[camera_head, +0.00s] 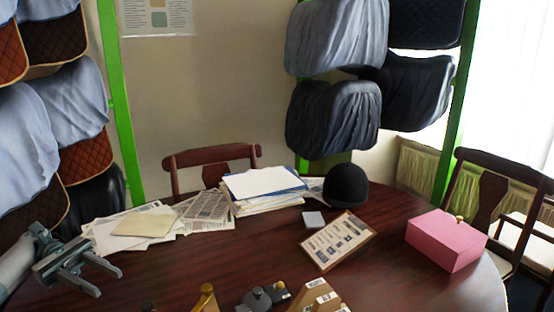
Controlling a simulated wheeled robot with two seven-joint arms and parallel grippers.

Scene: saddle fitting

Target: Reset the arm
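My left gripper (108,282) is in the head view at the lower left, over the left end of the dark wooden table (200,268). Its two grey fingers are spread apart with nothing between them. It is to the left of and in front of the loose papers. My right gripper does not show in this view.
Papers (130,229) and a paper stack (262,186) lie at the back of the table. A black helmet (346,187), a clipboard (338,240) and a pink box (446,239) are on the right. Small items and a cardboard box (318,297) stand at the front edge. Chairs stand behind.

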